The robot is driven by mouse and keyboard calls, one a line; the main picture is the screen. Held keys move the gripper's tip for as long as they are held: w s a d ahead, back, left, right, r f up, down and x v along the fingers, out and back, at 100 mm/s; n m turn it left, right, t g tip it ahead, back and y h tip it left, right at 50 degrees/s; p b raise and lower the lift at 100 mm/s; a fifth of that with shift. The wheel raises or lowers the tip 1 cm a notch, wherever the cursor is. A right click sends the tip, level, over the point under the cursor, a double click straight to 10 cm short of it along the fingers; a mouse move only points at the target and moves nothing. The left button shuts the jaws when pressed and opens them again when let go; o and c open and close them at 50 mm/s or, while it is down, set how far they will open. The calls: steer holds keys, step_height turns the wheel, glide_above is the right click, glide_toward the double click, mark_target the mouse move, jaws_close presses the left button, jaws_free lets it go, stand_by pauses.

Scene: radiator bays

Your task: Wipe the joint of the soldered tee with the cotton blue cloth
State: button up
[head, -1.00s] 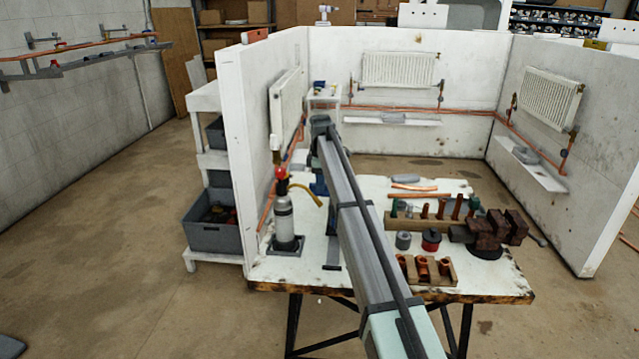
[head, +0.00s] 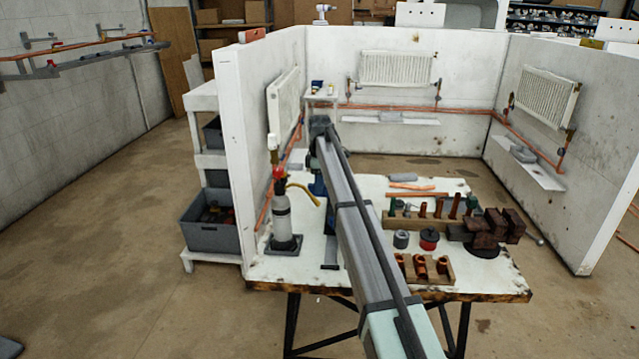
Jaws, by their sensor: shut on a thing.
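My arm reaches from the lower right up across the bench (head: 350,262) and hides much of its middle. My gripper is out of sight, hidden beyond the arm, so I cannot see what it holds. I cannot make out the cotton blue cloth. A blue thing (head: 318,187) shows partly beside the arm; I cannot tell what it is. Copper fittings (head: 420,266) stand in a wooden block (head: 436,279) at the front right of the bench. I cannot tell whether the soldered tee is among them or hidden.
A gas bottle with torch (head: 282,218) stands at the bench's left. Copper pipes (head: 417,194) lie behind. White walls enclose the bay.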

steer(key=shift+w, duration=0.2)
steer(key=shift+w, duration=0.35)
steer(key=shift+s, duration=0.1)
stand_by(0.8)
steer(key=shift+s, duration=0.35)
steer(key=shift+w, duration=0.2)
stand_by(0.4)
steer(key=shift+w, duration=0.35)
steer(key=shift+s, duration=0.35)
stand_by(1.6)
steer(key=shift+a, duration=0.2)
